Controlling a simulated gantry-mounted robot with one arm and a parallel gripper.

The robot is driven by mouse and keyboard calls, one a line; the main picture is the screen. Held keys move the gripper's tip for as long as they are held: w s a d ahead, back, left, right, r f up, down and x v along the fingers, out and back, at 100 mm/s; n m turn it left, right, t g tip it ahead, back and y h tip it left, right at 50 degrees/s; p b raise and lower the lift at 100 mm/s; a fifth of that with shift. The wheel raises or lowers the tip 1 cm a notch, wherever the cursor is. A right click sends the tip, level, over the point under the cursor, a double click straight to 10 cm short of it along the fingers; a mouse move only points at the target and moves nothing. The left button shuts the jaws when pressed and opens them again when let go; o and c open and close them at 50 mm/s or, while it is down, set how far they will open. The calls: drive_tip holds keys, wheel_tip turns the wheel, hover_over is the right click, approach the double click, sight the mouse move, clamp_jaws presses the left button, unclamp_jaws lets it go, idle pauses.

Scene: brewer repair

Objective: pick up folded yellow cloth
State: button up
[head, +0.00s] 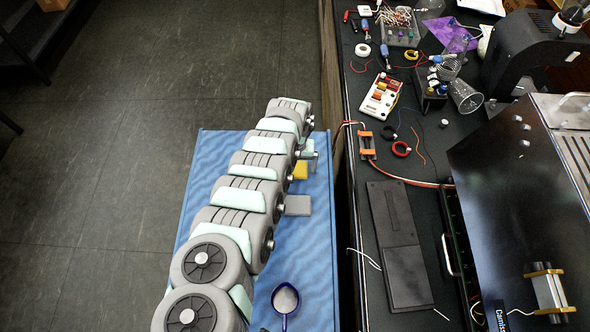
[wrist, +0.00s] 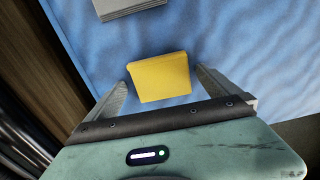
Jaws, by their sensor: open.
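The folded yellow cloth (wrist: 160,77) lies on the blue wavy-patterned surface (wrist: 222,45). In the wrist view it sits between the two fingers of my open gripper (wrist: 160,88), with a gap beside it on each side. In the head view only a small part of the yellow cloth (head: 300,170) shows, because my arm covers the rest. The tip of my gripper (head: 311,158) shows beside my arm there, just above the cloth in the picture. I cannot tell how high the fingers are above the surface.
A grey folded block or cloth (head: 297,205) lies near the yellow cloth. A blue-rimmed round strainer or cup (head: 286,299) is at the front of the blue surface. The black workbench (head: 430,215) at the right holds tools, wires and a large machine (head: 520,170).

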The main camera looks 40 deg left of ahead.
sight(295, 168)
drive_tip(key=shift+a, duration=0.1)
drive_tip(key=shift+c, duration=0.2)
drive_tip(key=c, duration=1.3)
wheel_tip(295, 168, up, 20)
drive_tip(key=p, duration=0.3)
